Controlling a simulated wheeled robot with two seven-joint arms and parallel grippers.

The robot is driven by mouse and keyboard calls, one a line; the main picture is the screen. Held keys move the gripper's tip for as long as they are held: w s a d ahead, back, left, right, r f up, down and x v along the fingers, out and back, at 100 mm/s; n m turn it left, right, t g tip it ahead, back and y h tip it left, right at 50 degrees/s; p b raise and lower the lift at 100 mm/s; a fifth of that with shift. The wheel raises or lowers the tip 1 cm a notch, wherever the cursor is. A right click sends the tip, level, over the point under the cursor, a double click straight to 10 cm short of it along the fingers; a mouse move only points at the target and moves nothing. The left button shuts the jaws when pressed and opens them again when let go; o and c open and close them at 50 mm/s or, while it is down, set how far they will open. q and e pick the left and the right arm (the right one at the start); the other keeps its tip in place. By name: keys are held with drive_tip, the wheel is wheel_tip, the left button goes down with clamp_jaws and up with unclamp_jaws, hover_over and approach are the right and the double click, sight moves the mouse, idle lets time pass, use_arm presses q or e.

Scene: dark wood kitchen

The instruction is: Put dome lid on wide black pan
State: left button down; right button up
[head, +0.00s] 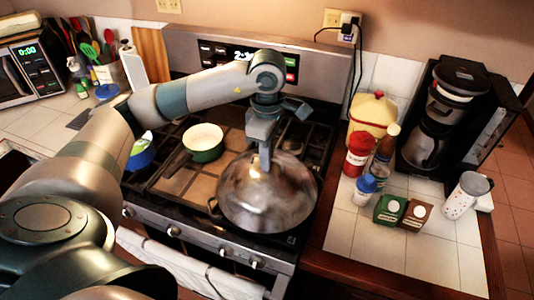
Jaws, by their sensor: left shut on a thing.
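The dome lid (268,198) is a large shiny metal-and-glass dome over the front right of the stove. My left gripper (264,160) comes down from above and is shut on the lid's top. The wide black pan is mostly hidden under the lid; a small handle-like loop (213,206) shows at the lid's left edge. I cannot tell whether the lid touches the pan's rim. My right gripper is not in view.
A small green pot (203,142) with a pale inside stands left of the lid on the stove. Bottles, a red jar (358,154), small boxes and a coffee maker (440,120) crowd the right counter.

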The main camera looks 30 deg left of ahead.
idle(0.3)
use_arm(q)
drive_tip(key=shift+f+b, duration=0.25)
drive_tip(key=shift+b, duration=0.1)
drive_tip(key=c, duration=1.9)
unclamp_jaws()
drive_tip(key=shift+r, duration=0.1)
